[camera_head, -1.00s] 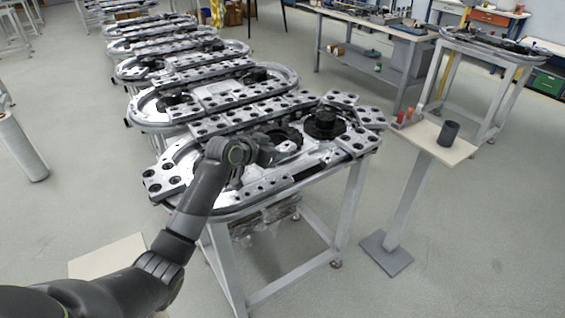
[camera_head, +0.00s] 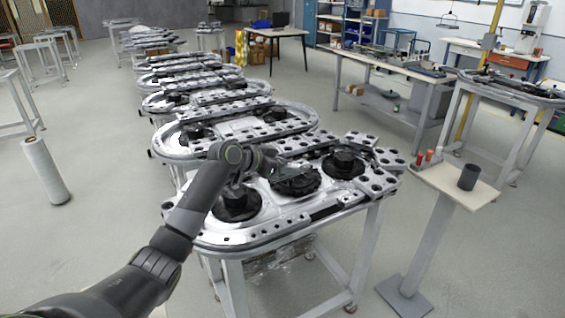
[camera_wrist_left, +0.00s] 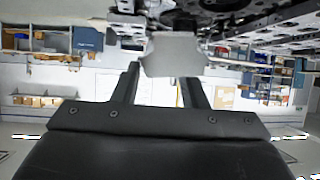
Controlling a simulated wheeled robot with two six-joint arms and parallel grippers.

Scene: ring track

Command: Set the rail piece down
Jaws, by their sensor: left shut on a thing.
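The nearest ring track (camera_head: 215,238) is a silver oval bed on a metal-legged table, with black round wheels on it, one of them (camera_head: 236,203) below my left wrist. My left gripper (camera_head: 279,163) reaches over the middle of this track. In the left wrist view my left gripper (camera_wrist_left: 163,80) is shut on a pale grey piece, the rail piece (camera_wrist_left: 175,54), which shows between its two dark fingers. My wrist hides much of it in the head view, and I cannot tell if it touches the track. My right gripper is not in view.
A holed grey plate (camera_head: 372,178) lies at the near track's right end. A small stand (camera_head: 445,186) with a dark cup (camera_head: 468,177) and red pieces is to the right. More ring tracks (camera_head: 200,82) run away behind. The floor at left is mostly clear, with a white roll (camera_head: 45,170).

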